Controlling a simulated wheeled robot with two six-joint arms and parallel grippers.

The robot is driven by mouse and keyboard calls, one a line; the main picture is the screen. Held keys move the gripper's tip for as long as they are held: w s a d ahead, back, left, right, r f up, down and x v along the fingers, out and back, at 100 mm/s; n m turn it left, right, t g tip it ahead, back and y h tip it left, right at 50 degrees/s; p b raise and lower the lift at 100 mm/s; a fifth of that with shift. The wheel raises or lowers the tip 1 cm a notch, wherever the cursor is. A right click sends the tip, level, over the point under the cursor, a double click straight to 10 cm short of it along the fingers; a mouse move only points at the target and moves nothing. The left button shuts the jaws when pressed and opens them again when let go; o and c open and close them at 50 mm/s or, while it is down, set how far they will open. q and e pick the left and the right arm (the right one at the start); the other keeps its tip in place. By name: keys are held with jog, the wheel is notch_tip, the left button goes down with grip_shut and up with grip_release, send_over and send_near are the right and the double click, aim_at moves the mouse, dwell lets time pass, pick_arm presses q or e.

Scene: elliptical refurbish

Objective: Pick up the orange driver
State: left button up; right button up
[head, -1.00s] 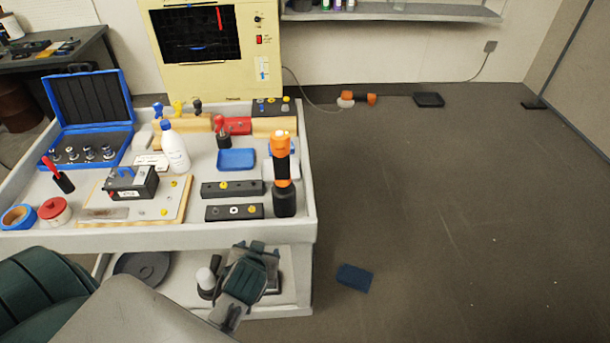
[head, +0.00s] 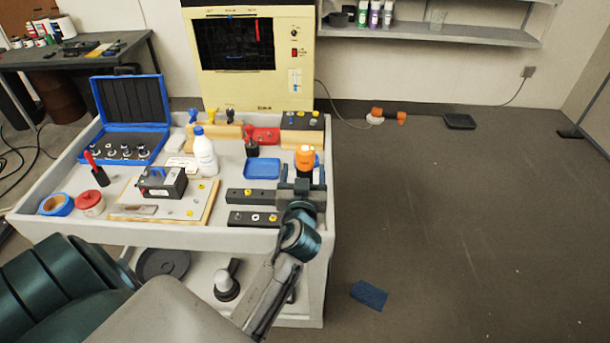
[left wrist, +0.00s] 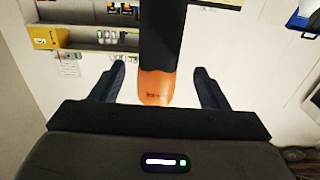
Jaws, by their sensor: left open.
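The orange driver (head: 305,156) stands upright at the right side of the grey cart's top, and only its orange upper part shows above my gripper. My left gripper (head: 302,184) is in front of it and hides its lower part. In the left wrist view the driver's orange and black body (left wrist: 155,86) lies between the two spread fingers of my left gripper (left wrist: 158,84), with a visible gap to each finger. My right gripper is not in view.
Two black blocks (head: 253,196) and a blue tray (head: 262,169) lie just left of the gripper. A white bottle (head: 204,155) and an open blue case (head: 130,105) stand farther left. The cart's raised rim (head: 170,234) runs along the front. Floor to the right is mostly clear.

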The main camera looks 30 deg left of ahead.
aim_at(305, 144)
pick_arm(q)
jog(key=shift+w+a+p, duration=0.25)
jog(key=shift+w+p, duration=0.25)
jog(key=shift+w, duration=0.1)
jog(key=p+x, duration=0.1)
jog(key=x, duration=0.2)
jog(key=shift+w+a+f+p, duration=0.1)
jog(key=shift+w+f+p, duration=0.05)
jog(key=shift+f+p, duration=0.25)
jog(key=shift+w+a+f, duration=0.15)
jog(key=shift+w+a, duration=0.05)
jog(key=shift+w, duration=0.1)
jog(key=shift+s, duration=0.1)
jog(key=shift+c, duration=0.4)
jog(key=c, duration=1.3)
notch_tip(305, 144, up, 10)
jog(key=shift+r+b, duration=0.1)
jog(key=shift+b, duration=0.65)
